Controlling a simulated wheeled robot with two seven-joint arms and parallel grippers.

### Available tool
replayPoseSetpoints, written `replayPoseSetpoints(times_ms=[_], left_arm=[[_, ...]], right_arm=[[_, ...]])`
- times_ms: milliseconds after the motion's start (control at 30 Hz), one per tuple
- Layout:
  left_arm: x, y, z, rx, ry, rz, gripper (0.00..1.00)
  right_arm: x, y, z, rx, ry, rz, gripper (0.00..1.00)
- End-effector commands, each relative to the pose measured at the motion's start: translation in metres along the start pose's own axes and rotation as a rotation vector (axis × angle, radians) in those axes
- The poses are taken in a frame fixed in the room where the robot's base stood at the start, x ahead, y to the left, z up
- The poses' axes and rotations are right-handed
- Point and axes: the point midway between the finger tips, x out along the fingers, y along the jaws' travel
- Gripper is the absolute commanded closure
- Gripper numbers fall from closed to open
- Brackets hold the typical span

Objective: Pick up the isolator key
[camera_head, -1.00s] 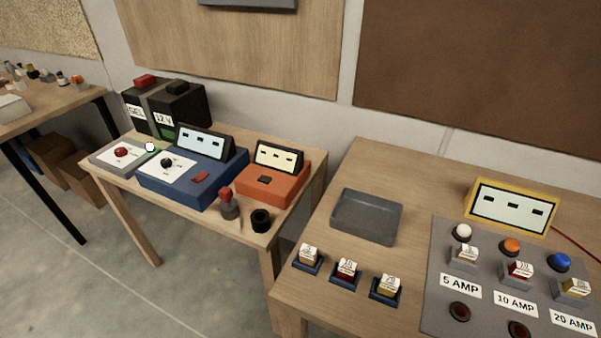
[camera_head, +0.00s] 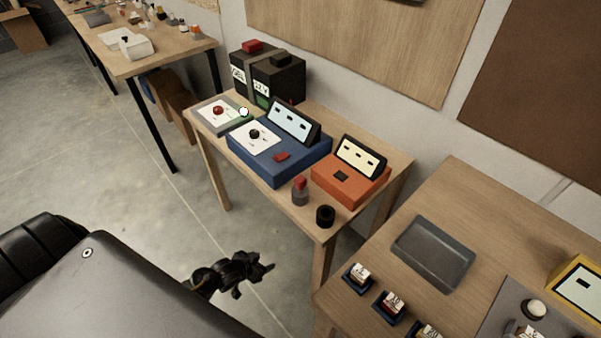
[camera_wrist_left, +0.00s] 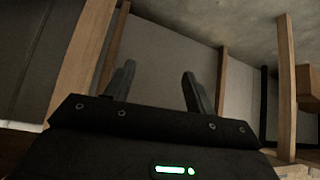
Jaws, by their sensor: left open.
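A small red-topped piece on a grey round base (camera_head: 300,191), which looks like the isolator key, stands upright at the front edge of the middle table in the head view. A black ring-shaped holder (camera_head: 325,216) is just right of it. My left gripper (camera_head: 265,276) is below and in front of that table's edge, apart from the key, with nothing held. In the left wrist view my left gripper (camera_wrist_left: 158,88) has its two fingers spread and empty, with table legs behind; the key does not show there. My right gripper is not in view.
On the middle table are a blue unit (camera_head: 275,165), an orange unit (camera_head: 350,188), a grey panel with a red knob (camera_head: 218,111) and batteries (camera_head: 270,85). The right table holds a grey tray (camera_head: 433,253) and several fuses. Floor on the left is open.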

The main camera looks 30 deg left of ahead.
Motion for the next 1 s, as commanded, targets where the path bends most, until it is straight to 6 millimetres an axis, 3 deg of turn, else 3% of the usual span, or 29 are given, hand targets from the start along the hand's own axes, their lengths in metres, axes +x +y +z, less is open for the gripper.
replayPoseSetpoints(times_ms=[33, 100, 200, 300, 433, 600, 1000], left_arm=[[-0.027, -0.005, -0.064, 0.017, 0.082, 0.016, 0.45], [-0.055, -0.005, -0.129, 0.037, 0.179, 0.043, 0.45], [-0.094, 0.000, -0.199, 0.068, 0.285, 0.079, 0.45], [-0.127, 0.009, -0.247, 0.096, 0.361, 0.110, 0.45], [-0.152, 0.016, -0.278, 0.120, 0.414, 0.135, 0.45], [-0.159, 0.019, -0.286, 0.128, 0.430, 0.142, 0.45], [-0.114, 0.026, -0.307, 0.124, 0.429, 0.141, 0.45]], right_arm=[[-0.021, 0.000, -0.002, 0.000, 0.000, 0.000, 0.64], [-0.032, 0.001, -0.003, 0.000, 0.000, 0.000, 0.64], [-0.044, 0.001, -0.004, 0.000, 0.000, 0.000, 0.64], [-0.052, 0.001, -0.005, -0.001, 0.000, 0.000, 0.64], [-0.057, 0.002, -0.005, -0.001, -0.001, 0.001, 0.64], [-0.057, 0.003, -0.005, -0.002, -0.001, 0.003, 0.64], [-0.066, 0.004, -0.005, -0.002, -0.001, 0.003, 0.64]])
